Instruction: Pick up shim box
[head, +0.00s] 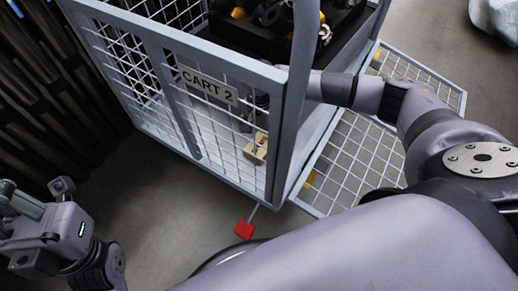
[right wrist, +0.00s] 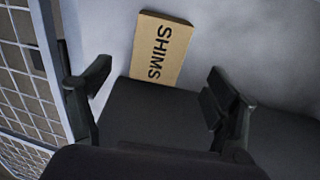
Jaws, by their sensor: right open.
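The shim box (right wrist: 158,62), a flat tan box with black "SHIMS" lettering, lies on a pale grey surface in the right wrist view. In the head view it shows as a small tan shape (head: 256,149) behind the mesh of the cart. My right gripper (right wrist: 155,88) is open and empty, with its dark fingers wide apart. The box lies ahead of the fingers, in line with the gap between them, apart from both. In the head view the right gripper is mostly hidden behind the mesh. My left gripper (head: 35,188) is at the lower left with its fingertips apart, empty.
The grey mesh cart labelled "CART 2" (head: 208,88) surrounds the box. Its mesh gate (head: 345,165) stands open at the right, and my right arm reaches in there. A dark bin of parts (head: 270,40) sits higher in the cart. A red pedal (head: 244,229) juts out below.

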